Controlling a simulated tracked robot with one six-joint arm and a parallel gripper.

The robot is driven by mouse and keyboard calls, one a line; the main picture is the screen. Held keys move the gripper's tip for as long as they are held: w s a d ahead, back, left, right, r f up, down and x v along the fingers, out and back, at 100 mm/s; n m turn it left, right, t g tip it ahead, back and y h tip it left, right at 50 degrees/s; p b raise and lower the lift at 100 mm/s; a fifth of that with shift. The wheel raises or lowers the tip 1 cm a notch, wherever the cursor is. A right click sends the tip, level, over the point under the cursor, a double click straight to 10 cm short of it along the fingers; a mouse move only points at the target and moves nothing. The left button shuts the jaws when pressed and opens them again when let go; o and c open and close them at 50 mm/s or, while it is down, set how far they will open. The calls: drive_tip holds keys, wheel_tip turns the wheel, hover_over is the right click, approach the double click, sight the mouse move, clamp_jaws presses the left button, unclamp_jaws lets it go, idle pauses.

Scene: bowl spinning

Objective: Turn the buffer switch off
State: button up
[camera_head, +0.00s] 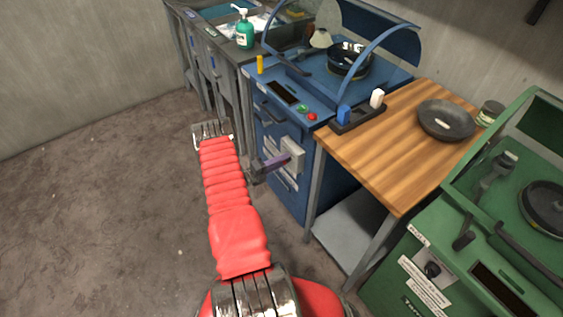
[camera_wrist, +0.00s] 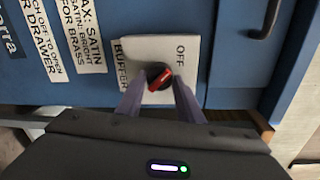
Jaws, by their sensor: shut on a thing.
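The buffer switch (camera_wrist: 159,79) is a small red lever on a dark round base, set in a pale plate (camera_wrist: 130,52) marked "BUFFER" and "OFF". Its red lever lies slantwise, its upper end to the right, in the wrist view. The plate (camera_head: 294,150) shows on the blue machine's side in the head view, where the lever is hidden. My gripper (camera_wrist: 160,86) has its two purple fingers on either side of the switch, shut on it. In the head view my gripper (camera_head: 283,160) reaches right to the plate.
The blue machine (camera_head: 275,109) carries a black bowl (camera_head: 348,58) under a clear hood. A wooden table (camera_head: 375,140) with a dark pan (camera_head: 447,119) stands to its right, then a green machine (camera_head: 400,285). A drawer handle (camera_wrist: 267,20) is near the plate. Floor at left is clear.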

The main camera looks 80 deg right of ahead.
drive_tip(key=shift+w+f, duration=0.1)
drive_tip(key=shift+w, duration=0.1)
drive_tip(key=o, duration=1.1)
drive_tip(key=shift+s, duration=0.1)
drive_tip(key=shift+c, duration=0.2)
drive_tip(key=v, duration=1.3)
drive_tip(key=shift+w+a, duration=0.25)
drive_tip(key=shift+w, duration=0.05)
